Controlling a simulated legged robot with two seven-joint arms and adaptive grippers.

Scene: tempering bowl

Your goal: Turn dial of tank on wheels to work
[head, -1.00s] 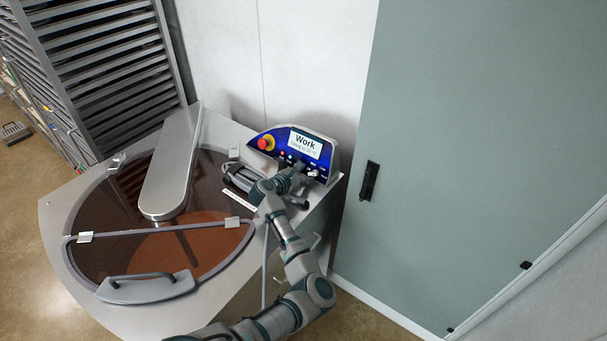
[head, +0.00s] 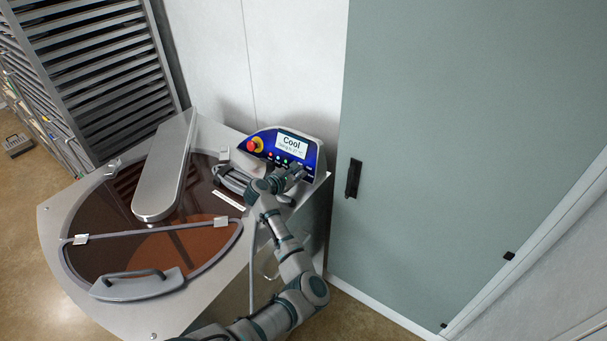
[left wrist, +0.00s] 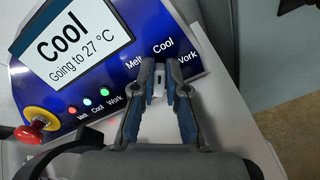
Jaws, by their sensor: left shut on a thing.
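The tank (head: 150,318) is a silver metal body with a round lid, brown through its clear parts, at the left of the head view. Its blue control panel (head: 266,154) stands at the back right corner. The screen (left wrist: 68,42) reads "Cool, Going to 27 °C". My left gripper (left wrist: 160,68) is shut on the dial (left wrist: 158,84) below the labels Melt, Cool and Work. The fingers hide most of the dial, so I cannot tell its exact angle. In the head view, the left gripper (head: 295,173) is at the panel's lower right. My right gripper is out of view.
A red emergency button (head: 254,145) on a yellow base sits left of the screen. A grey-green door (head: 450,120) with a black handle (head: 353,178) is to the right. A slatted metal rack (head: 95,65) stands at the back left.

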